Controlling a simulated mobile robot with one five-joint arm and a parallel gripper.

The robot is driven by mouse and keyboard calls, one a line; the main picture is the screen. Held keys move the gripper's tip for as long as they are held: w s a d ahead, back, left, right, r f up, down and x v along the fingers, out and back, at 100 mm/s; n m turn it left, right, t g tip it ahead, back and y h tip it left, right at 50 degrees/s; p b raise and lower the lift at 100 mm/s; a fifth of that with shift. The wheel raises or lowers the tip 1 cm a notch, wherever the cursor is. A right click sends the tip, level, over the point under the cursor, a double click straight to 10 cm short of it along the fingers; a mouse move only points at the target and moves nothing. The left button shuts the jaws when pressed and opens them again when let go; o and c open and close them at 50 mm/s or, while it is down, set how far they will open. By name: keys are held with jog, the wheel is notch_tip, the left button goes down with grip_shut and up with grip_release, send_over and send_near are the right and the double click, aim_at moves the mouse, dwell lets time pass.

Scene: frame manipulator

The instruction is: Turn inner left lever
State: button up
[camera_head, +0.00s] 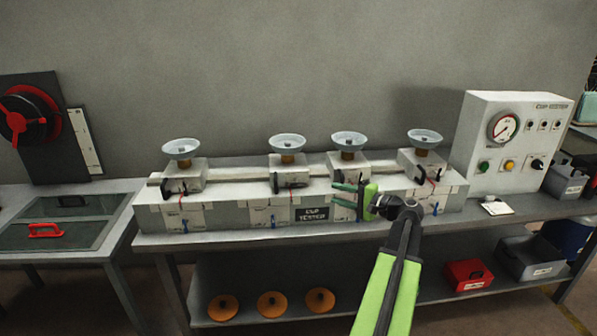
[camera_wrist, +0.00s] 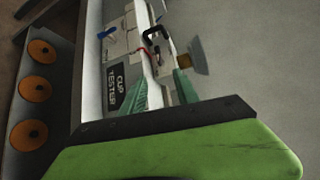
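The cup tester bench (camera_head: 235,213) carries several stations with pale cups. The inner left station (camera_head: 288,162) has a black handle (camera_head: 276,183) on its front and a small blue lever (camera_head: 272,222) below it. In the wrist view the black handle (camera_wrist: 154,33) and blue lever (camera_wrist: 105,33) lie beyond the "CUP TESTER" sign (camera_wrist: 117,85), with a red wire between them. My gripper (camera_head: 335,194) is in front of the inner right station, to the right of the sign, pointing left. Its green fingers (camera_wrist: 162,80) are apart with nothing between them.
A control box (camera_head: 510,140) with a gauge stands at the right. Orange discs (camera_head: 271,304) and a red bin (camera_head: 468,274) sit on the lower shelf. A red valve wheel (camera_head: 28,115) is on a panel at the left. The space left of my gripper, before the bench, looks clear.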

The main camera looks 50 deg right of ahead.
aim_at(300, 185)
jog(key=w+f, duration=0.1)
jog(key=w, duration=0.4)
jog(key=w+a+b, duration=0.1)
jog(key=w, duration=0.5)
jog(key=w+a+f+b, duration=0.1)
jog(key=w, duration=0.5)
jog(key=shift+w+f, duration=0.15)
jog(key=shift+f, duration=0.15)
grip_shut()
